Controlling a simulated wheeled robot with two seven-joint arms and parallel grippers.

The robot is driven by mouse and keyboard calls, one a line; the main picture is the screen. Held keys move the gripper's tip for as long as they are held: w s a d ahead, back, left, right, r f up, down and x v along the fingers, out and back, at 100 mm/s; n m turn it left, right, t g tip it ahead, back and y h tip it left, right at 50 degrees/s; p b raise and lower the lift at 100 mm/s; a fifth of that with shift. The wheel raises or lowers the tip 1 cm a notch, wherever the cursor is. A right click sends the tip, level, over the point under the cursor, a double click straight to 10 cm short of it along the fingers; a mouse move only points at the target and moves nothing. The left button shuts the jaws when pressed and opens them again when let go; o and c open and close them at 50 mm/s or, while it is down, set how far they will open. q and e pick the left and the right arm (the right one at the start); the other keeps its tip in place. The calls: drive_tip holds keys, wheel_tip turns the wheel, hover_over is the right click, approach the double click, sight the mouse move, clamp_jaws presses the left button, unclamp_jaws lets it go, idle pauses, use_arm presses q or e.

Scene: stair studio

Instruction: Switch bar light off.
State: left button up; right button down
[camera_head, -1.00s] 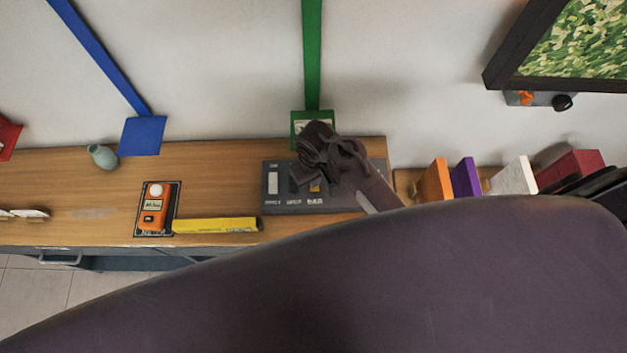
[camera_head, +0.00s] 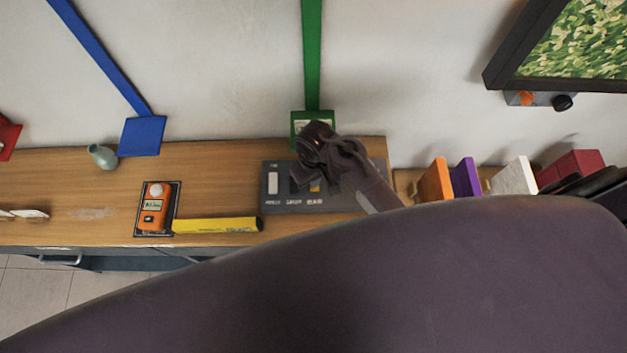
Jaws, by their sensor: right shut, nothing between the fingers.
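A dark grey switch panel (camera_head: 276,207) lies on the wooden counter, with a white rocker (camera_head: 272,183) at its left and small labels along its front edge. A yellow-orange part (camera_head: 315,186) shows beside my gripper. My right gripper (camera_head: 305,180) is shut and empty, over the middle of the panel. It hides much of the panel's middle and right, and I cannot tell whether it touches a switch. The bar light is not identifiable in view. My left gripper is not in view.
An orange meter (camera_head: 154,208) and a yellow tube (camera_head: 215,225) lie left of the panel. A green box (camera_head: 299,121) and strip are behind it. Orange (camera_head: 435,181), purple (camera_head: 465,178) and white (camera_head: 514,176) blocks stand right. My arm covers the lower right.

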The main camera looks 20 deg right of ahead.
drive_tip(key=shift+f+b, duration=0.55)
drive_tip(key=shift+f, duration=0.55)
idle(0.6)
wheel_tip(320, 180, up, 3)
drive_tip(key=p, duration=0.2)
drive_tip(key=shift+f+p, duration=0.2)
drive_tip(key=shift+p, duration=0.1)
drive_tip(key=shift+r, duration=2.2)
drive_tip(key=shift+s, duration=0.1)
